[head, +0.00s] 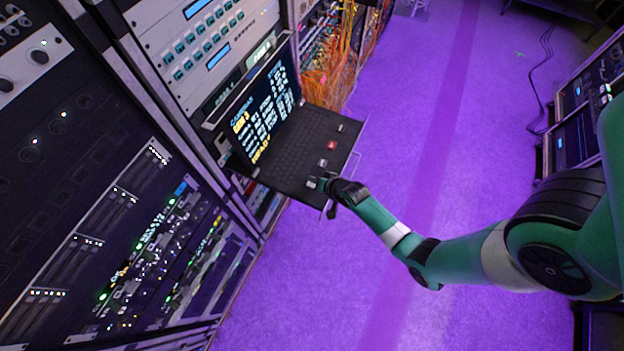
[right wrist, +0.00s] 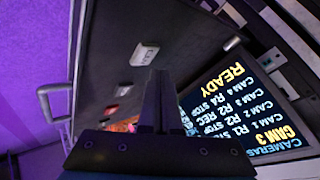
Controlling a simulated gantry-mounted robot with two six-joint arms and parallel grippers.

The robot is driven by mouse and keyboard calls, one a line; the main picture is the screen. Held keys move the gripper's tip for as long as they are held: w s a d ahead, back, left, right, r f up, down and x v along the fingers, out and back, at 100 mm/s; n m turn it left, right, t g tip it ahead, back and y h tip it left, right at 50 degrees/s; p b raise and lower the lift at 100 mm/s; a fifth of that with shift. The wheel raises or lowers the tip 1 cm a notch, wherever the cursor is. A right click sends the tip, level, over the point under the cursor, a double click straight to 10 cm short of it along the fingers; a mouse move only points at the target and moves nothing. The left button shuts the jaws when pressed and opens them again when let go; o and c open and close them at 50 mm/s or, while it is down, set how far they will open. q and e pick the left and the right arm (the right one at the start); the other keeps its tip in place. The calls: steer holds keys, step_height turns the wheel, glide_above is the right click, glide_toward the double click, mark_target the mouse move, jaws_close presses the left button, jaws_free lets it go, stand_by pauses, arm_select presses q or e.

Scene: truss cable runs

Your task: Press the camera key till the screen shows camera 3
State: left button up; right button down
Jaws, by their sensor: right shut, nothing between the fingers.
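The screen (head: 262,112) of the pull-out console shows a camera list in white and yellow on black. In the right wrist view the screen (right wrist: 243,108) appears turned, with "CAM 3" in yellow under the heading "CAMERAS" and "READY" in yellow. A pale key with lettering like "CAM" (right wrist: 145,54) sits on the dark keyboard panel; this key also shows in the head view (head: 322,162). My right gripper (head: 325,184) is shut and empty at the panel's near edge, its fingers (right wrist: 158,85) beside the pale key. Whether they touch the panel is unclear. My left gripper is out of view.
A red key (head: 332,146) and another pale key (head: 340,127) lie farther along the keyboard panel (head: 298,150). Equipment racks (head: 75,190) stand at left, with orange cables (head: 330,75) beyond the console. The purple floor (head: 425,120) is open. More equipment stands at right.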

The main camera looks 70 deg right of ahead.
step_height(320, 180, up, 5)
steer(key=p, duration=0.3)
steer(key=shift+f+p, duration=0.2)
steer(key=shift+p, duration=0.15)
steer(key=shift+f, duration=0.1)
stand_by(2.2)
